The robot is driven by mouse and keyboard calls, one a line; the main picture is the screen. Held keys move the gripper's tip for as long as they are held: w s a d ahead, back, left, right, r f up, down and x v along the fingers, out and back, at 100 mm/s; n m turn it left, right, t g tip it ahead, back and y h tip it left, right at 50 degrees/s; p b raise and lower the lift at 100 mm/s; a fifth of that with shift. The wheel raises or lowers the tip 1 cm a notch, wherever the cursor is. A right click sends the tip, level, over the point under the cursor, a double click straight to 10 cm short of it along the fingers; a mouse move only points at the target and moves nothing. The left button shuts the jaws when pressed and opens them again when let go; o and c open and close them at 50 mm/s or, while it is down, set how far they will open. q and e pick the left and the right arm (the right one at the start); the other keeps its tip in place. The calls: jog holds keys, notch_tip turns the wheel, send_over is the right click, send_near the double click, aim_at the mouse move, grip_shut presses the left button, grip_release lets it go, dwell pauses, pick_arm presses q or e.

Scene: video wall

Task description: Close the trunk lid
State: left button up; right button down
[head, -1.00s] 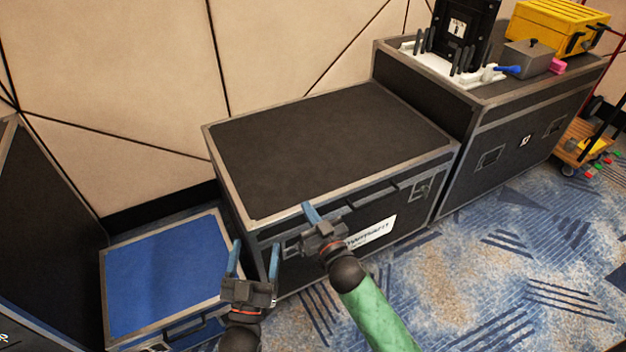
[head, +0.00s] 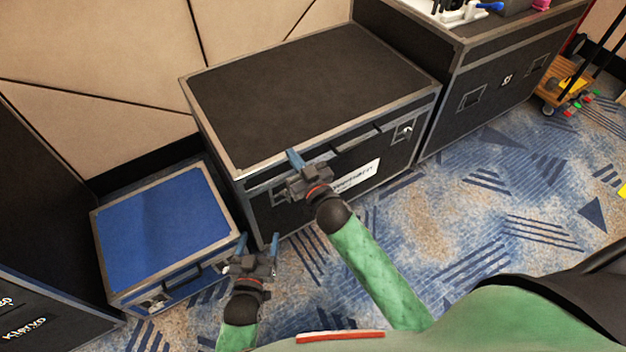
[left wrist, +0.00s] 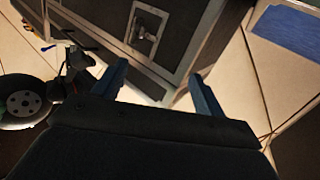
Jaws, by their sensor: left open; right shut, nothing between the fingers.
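The black trunk (head: 345,185) with metal edges stands against the wall in the middle of the head view. Its lid (head: 310,95) lies flat on top, and I see no clear gap along the front. My right gripper (head: 294,158) is shut and empty at the lid's front edge, left of the white label; I cannot tell if it touches. My left gripper (head: 258,243) is open and empty, lower down, between the trunk's left front corner and a small blue case. In the left wrist view its open fingers (left wrist: 157,84) point toward a dark case with a metal latch (left wrist: 147,28).
The small blue case (head: 165,230) stands left of the trunk. A taller black case (head: 480,85) stands close on the right with items on top. Another dark case (head: 45,250) is at far left. A small wooden cart (head: 562,92) stands far right. The carpet (head: 470,220) in front is clear.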

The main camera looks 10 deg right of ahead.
pick_arm(q)
jog(key=s+a+f+g+p, duration=0.1)
jog(key=s+f+g, duration=0.3)
jog(key=s+f, duration=0.3)
jog(key=s+f+g+y+p, duration=0.1)
jog(key=s+f+g, duration=0.3)
jog(key=s+f, duration=0.4)
notch_tip(320, 180, down, 6)
jog(key=shift+a+f+g+y+p, duration=0.15)
jog(key=shift+a+g+y+p, duration=0.15)
jog(key=shift+a, duration=0.1)
pick_arm(e)
jog(key=r+v, duration=0.1)
jog(key=v, duration=0.8)
jog(key=shift+r, duration=0.25)
jog(key=shift+s, duration=0.15)
